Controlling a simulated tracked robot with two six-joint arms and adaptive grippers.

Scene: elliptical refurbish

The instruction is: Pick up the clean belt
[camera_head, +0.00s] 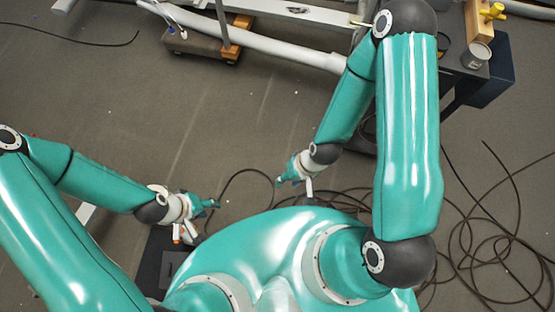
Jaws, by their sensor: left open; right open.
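I cannot make out a clean belt for certain in the head view. A thin dark loop (243,171) lies on the floor between my two grippers, and I cannot tell whether it is a belt or a cable. My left gripper (212,203) is open and empty, low at the left of centre, beside the loop's left side. My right gripper (282,181) is open and empty near the loop's right side. Its fingers are small in view.
Black cables (487,216) lie coiled on the floor at the right. A dark table (455,62) at the upper right holds a grey cup (476,56) and a wooden block (478,22). A white-tubed frame (270,45) stands at the back.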

